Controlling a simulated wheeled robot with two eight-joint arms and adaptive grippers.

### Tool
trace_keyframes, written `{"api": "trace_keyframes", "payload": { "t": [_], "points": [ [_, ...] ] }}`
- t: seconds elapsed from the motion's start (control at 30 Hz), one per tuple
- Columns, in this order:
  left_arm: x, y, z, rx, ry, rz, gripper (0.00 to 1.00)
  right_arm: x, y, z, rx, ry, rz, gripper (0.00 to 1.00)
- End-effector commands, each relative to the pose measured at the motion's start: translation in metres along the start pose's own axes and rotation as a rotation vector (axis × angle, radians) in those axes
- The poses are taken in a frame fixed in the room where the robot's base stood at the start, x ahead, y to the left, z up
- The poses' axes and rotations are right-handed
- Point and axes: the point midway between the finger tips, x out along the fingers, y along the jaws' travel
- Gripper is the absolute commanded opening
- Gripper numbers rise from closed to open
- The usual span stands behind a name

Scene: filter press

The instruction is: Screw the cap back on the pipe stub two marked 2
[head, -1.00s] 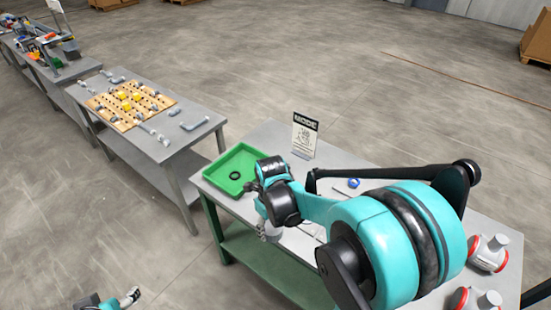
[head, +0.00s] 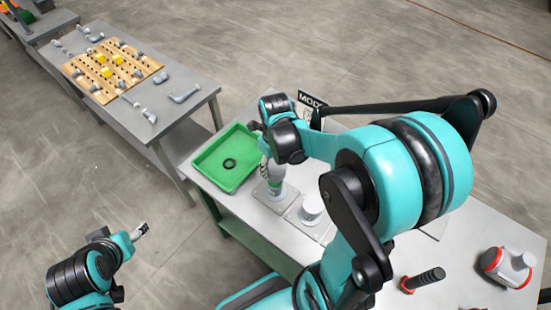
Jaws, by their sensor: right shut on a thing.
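My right gripper (head: 268,172) points down over a pipe stub on a square grey base plate (head: 272,202) at the table's left part. It is shut on what appears to be the cap, at the top of this stub. The jaws and wrist hide most of the cap, so its seating and tilt cannot be told. A second pale pipe stub (head: 312,207) stands upright just to the right on its own plate. No number can be read on either stub. My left gripper (head: 138,231) is low at the left, away from the table, too small to tell open or shut.
A green tray (head: 203,167) holding a black ring (head: 230,164) lies left of the stubs. A "MODE" sign (head: 312,99) stands behind my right arm. A black-handled red part (head: 424,280) and a grey red-rimmed part (head: 508,266) stand at right. A pegboard table (head: 205,94) is further left.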

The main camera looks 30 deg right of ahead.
Motion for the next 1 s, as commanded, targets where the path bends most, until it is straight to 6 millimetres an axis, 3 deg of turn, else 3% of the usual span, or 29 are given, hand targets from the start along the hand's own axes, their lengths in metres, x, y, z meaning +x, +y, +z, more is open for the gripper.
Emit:
{"api": "trace_keyframes", "payload": {
  "t": [1.0],
  "points": [
    [-0.019, 0.000, -0.014, 0.000, 0.000, 0.000, 0.63, -0.001, 0.001, -0.001, -1.750, 0.005, 0.000, 0.34]
  ]
}}
